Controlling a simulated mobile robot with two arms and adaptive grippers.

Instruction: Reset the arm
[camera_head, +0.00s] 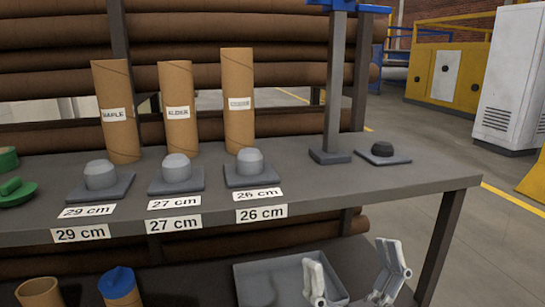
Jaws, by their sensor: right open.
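My right gripper (353,268) shows at the bottom right of the head view. Its two light grey fingers are spread wide apart with nothing between them. It is in front of the lower shelf, below the front edge of the grey table (330,195). Its base and the rest of its arm are cut off by the bottom of the picture. My left gripper and left arm are not in view.
Cardboard tubes (117,140) stand on the table behind grey holders (100,180) with length labels. A grey tray (290,265) sits below, beside the right gripper. A table leg (443,240) stands right of it. The floor further right is open.

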